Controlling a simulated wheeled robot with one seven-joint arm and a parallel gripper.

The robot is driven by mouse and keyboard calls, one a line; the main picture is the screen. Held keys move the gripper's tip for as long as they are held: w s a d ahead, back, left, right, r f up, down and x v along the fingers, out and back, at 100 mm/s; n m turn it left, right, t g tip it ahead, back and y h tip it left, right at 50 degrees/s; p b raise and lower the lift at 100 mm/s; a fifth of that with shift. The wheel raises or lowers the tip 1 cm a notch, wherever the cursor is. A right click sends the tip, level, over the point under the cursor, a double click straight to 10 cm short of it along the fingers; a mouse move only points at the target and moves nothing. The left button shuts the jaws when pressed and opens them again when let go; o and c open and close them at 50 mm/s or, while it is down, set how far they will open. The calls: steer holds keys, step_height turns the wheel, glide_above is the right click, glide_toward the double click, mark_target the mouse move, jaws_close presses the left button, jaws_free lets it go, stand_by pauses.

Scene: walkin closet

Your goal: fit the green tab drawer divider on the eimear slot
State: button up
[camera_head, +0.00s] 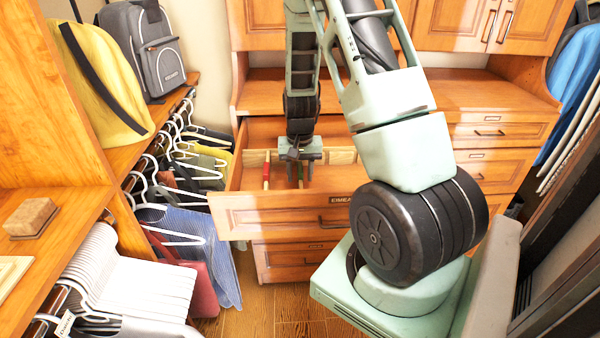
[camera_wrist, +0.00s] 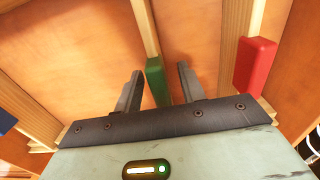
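The green tab drawer divider (camera_wrist: 155,80) is a pale wooden strip with a green end; it stands in the open drawer. Its green tab also shows in the head view (camera_head: 300,176). My gripper (camera_wrist: 160,72) is over the drawer, its fingers apart on either side of the green tab. Small gaps show between the tab and both fingers. The drawer front (camera_head: 280,215) carries a dark EIMEAR label (camera_head: 347,200) near its top edge. I cannot make out a separate slot, and my arm hides part of the drawer's right side.
A red tab divider (camera_wrist: 255,65) stands right of the green one in the wrist view; it also shows in the head view (camera_head: 266,172). A blue piece (camera_wrist: 6,120) shows at the wrist view's left edge. Hanging clothes (camera_head: 200,240) line the left side.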

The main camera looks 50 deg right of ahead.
step_height(320, 180, up, 17)
steer(key=b, duration=0.2)
steer(key=shift+r, duration=0.2)
stand_by(0.8)
steer(key=a+f+n+y, duration=0.1)
steer(key=a+n, duration=0.8)
steer(key=a, duration=1.7)
steer(key=s+a+f+n, duration=0.2)
steer(key=s+a+n, duration=0.6)
steer(key=s+a, duration=0.6)
steer(key=s, duration=0.3)
steer(key=shift+a+n, duration=0.3)
steer(key=shift+n, duration=0.1)
